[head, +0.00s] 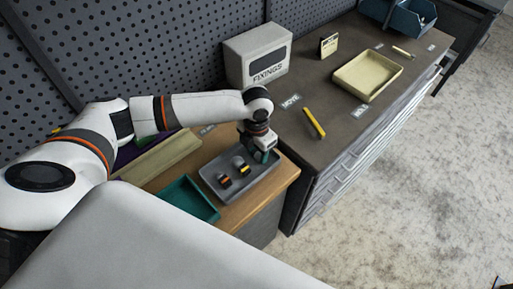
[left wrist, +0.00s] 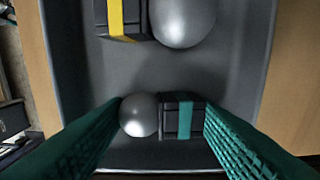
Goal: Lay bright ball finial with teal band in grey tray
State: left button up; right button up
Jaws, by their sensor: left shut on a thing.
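The bright ball finial with a teal band (left wrist: 184,119) has a silver ball at its left end and a dark body. My left gripper (left wrist: 160,118) has teal fingers, one on each side of the finial, and is shut on it. The finial lies sideways between the fingers, over the floor of the grey tray (left wrist: 100,82), near one wall. I cannot tell whether it touches the floor. In the head view, my left gripper (head: 264,156) reaches down at the far right end of the grey tray (head: 250,181), and the finial is hidden there. My right gripper is out of view.
Two other banded pieces (head: 224,181) lie in the grey tray; in the left wrist view one shows a yellow band (left wrist: 117,18) beside a larger silver ball (left wrist: 183,18). A teal tray (head: 187,199) stands to the left. A FIXINGS box (head: 257,55) stands behind.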

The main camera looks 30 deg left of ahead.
pick_arm(q)
jog(key=o, duration=1.2)
notch_tip(320, 180, up, 12)
jog(key=b, duration=0.1)
jog(key=shift+b, duration=0.35)
jog(key=shift+r, duration=0.1)
